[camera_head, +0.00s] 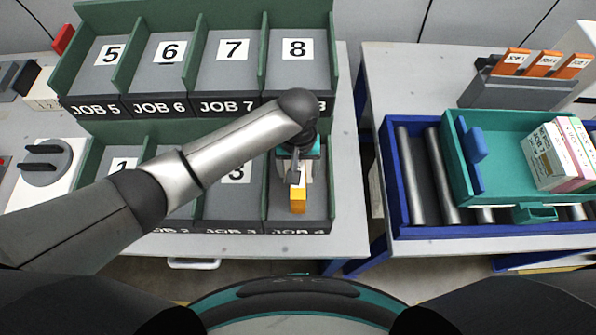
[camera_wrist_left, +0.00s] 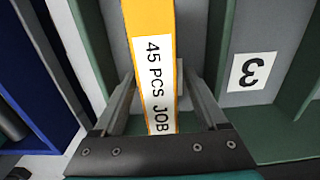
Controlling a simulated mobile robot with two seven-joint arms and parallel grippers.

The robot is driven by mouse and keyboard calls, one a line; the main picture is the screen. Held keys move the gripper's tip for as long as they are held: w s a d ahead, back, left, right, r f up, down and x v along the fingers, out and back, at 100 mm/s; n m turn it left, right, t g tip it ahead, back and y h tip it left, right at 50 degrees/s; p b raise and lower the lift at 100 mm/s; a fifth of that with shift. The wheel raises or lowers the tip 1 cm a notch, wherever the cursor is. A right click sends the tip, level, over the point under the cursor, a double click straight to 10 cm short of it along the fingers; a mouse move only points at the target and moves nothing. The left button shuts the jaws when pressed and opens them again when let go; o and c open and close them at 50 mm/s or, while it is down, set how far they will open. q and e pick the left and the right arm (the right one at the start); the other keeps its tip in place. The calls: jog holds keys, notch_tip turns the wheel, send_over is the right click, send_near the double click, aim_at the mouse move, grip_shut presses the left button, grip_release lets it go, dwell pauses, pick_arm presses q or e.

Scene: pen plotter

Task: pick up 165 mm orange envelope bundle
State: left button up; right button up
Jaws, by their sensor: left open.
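The orange envelope bundle (camera_head: 298,201) is in the JOB 4 compartment of the green sorting rack, partly hidden under my left gripper (camera_head: 296,178). In the left wrist view the bundle (camera_wrist_left: 150,18) has a white label reading "45 PCS JOB" and runs up between the fingers. My left gripper (camera_wrist_left: 160,78) is open, with one finger on each side of the bundle and a visible gap on both sides. The lower end of the bundle is hidden by the gripper's body. My right gripper is not in view.
The green rack's dividers (camera_wrist_left: 205,28) stand close beside the fingers; the JOB 3 compartment is to the left in the head view. A teal tray (camera_head: 490,185) with boxes (camera_head: 548,158) sits on a blue-framed roller conveyor (camera_head: 400,232) at right. Orange-tabbed items (camera_head: 547,62) stand behind it.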

pick_arm(q)
jog(key=shift+f, duration=0.5)
grip_shut()
dwell(0.3)
